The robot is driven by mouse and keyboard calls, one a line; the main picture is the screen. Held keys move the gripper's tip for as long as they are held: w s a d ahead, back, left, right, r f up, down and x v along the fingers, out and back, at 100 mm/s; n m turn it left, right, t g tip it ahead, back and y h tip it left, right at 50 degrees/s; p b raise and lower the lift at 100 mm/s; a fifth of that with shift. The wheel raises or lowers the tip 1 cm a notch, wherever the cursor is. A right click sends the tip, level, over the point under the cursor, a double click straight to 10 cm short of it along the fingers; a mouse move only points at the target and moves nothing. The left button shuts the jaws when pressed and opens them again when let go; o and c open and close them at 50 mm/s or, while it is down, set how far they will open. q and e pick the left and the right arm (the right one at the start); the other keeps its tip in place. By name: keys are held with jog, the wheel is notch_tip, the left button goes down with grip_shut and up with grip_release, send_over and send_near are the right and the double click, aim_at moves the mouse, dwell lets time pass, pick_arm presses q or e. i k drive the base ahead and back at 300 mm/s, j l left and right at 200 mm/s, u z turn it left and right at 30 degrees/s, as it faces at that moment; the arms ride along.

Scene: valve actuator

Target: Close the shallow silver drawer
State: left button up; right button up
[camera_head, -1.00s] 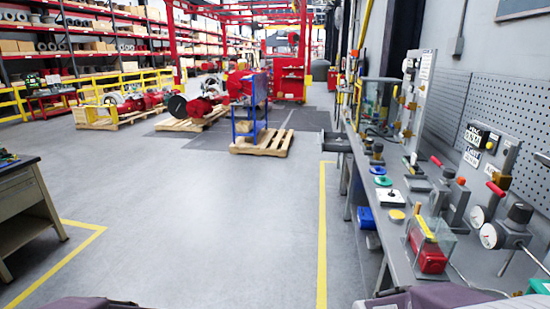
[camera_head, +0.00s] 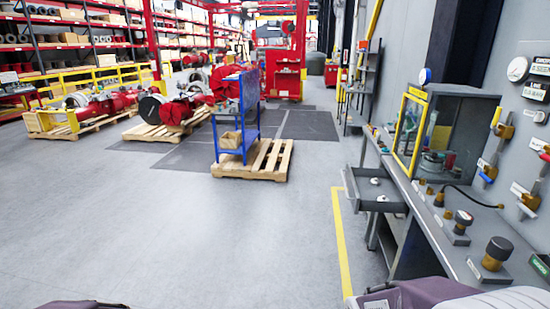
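An open shallow grey drawer (camera_head: 373,188) juts out to the left from under the grey workbench (camera_head: 445,235) on the right. It holds a few small white items. My arms show only as purple-grey parts at the bottom edge of the head view. Neither gripper is in view.
A yellow-framed clear cabinet (camera_head: 440,130) stands on the bench beyond several gauges and valves. A yellow floor line (camera_head: 341,245) runs along the bench. Open grey floor lies to the left.

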aim_at(363, 196)
jog(key=i+z, duration=0.45)
jog(key=i+j+z, duration=0.2)
jog(key=z, duration=0.3)
jog(key=i+j+z, duration=0.15)
jog(key=i, duration=0.4)
jog(key=i+j+z, duration=0.15)
jog(key=i, duration=0.4)
jog(key=i+j+z, duration=0.15)
jog(key=i+j, duration=0.25)
jog(key=i+j+z, duration=0.15)
jog(key=i+j, duration=0.2)
jog(key=i, duration=0.25)
